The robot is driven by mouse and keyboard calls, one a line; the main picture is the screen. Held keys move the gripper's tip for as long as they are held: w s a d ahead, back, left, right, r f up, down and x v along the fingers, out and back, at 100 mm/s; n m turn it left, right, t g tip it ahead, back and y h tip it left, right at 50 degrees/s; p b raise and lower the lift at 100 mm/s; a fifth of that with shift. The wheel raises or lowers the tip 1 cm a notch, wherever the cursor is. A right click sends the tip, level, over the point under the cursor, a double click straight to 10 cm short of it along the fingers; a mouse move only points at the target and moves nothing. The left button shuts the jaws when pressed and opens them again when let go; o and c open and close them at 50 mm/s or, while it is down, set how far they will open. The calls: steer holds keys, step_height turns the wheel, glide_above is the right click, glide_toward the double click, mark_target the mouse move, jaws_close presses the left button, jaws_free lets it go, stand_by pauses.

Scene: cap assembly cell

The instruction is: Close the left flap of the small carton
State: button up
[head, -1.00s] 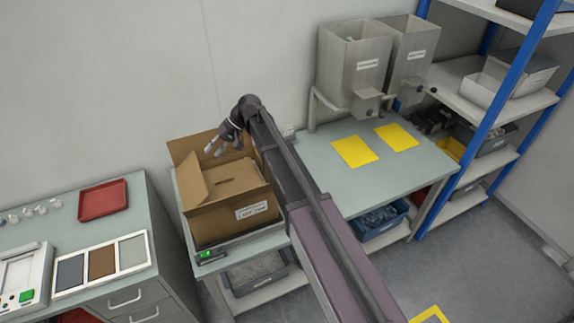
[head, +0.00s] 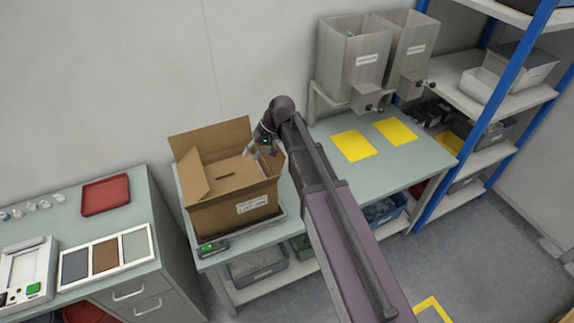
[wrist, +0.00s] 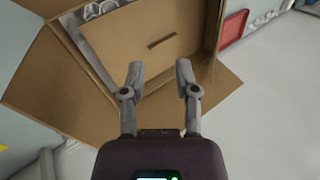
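The small brown carton (head: 225,217) stands open on the bench with a white label on its front. Its left flap (head: 193,180) stands up, tilted, at the left side. A back flap (head: 215,138) also stands raised. A brown panel with a dark slot lies in the opening; this slotted panel also shows in the wrist view (wrist: 150,60). My gripper (head: 260,152) is over the carton's right side, away from the left flap. In the wrist view my gripper (wrist: 160,72) has its fingers apart with nothing between them. I cannot tell whether they touch cardboard.
A left bench holds a red tray (head: 105,196) and a tray of coloured panels (head: 106,256). Two grey hoppers (head: 355,60) stand at the back right. Yellow squares (head: 353,145) mark the clear right bench.

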steer(key=s+d+h, duration=0.1)
steer(key=s+d, duration=0.2)
steer(key=d, duration=0.2)
steer(key=s+d+m+t+h+p, duration=0.1)
steer(key=s+d, duration=0.1)
steer(key=d, duration=0.3)
steer(key=shift+s+d+f+t, duration=0.3)
steer(key=shift+s+f, duration=0.1)
jaws_close()
steer(key=w+a+r+n+h+p, duration=0.1)
steer(key=w+a+r+n+p, duration=0.1)
steer(key=a+n, duration=0.5)
steer(key=w+a+r+n+h+p, duration=0.1)
steer(key=a+r+n+p, duration=0.3)
steer(key=a, duration=1)
steer(key=w+a+r+n+g+h+p, duration=0.1)
steer(key=w+a+r+n+p, duration=0.2)
steer(key=a+n, duration=0.6)
steer(key=shift+w+a+n+p, duration=0.3)
steer(key=shift+a+p, duration=0.2)
steer(key=shift+a, duration=0.15)
